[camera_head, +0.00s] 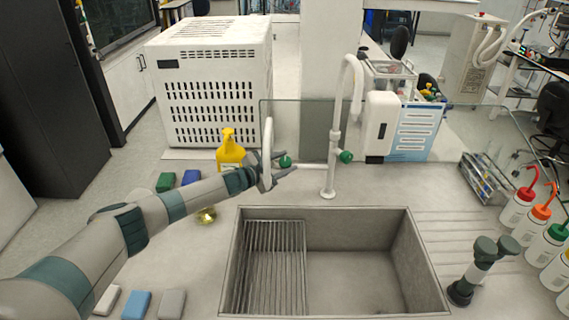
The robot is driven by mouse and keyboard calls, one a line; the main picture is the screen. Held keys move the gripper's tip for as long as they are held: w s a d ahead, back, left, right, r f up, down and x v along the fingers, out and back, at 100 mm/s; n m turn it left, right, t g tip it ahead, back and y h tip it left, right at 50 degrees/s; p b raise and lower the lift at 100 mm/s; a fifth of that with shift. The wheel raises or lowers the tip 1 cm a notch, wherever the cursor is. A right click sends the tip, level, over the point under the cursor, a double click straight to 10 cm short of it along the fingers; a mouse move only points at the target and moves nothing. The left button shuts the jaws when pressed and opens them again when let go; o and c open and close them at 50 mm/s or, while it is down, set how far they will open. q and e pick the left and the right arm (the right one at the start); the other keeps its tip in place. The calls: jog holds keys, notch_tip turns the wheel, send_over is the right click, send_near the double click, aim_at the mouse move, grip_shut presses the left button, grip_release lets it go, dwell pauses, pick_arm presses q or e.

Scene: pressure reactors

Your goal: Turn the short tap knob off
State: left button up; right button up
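A white tap (330,165) stands behind the sink, with a tall gooseneck spout. A green knob (346,157) sits on its right side. A second green knob (285,161) is to its left, beside a shorter white curved spout (267,135). My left gripper (284,163) reaches in from the left to this left knob. Its fingers look apart, one above and one below the knob; contact is unclear. The gripper partly hides the base of the short spout. My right gripper is not in view.
A sink (340,275) is set in the counter in front of the taps. A yellow bottle (229,150) stands behind my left arm. Wash bottles (518,205) line the right edge. A dark green and white device (478,270) stands right of the sink.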

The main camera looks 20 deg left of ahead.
pick_arm(q)
jog(key=shift+s+a, duration=0.1)
jog(key=shift+s, duration=0.05)
jog(key=shift+v, duration=0.85)
jog(key=b+v, duration=0.5)
jog(key=v, duration=1)
jog(key=shift+s, duration=0.2)
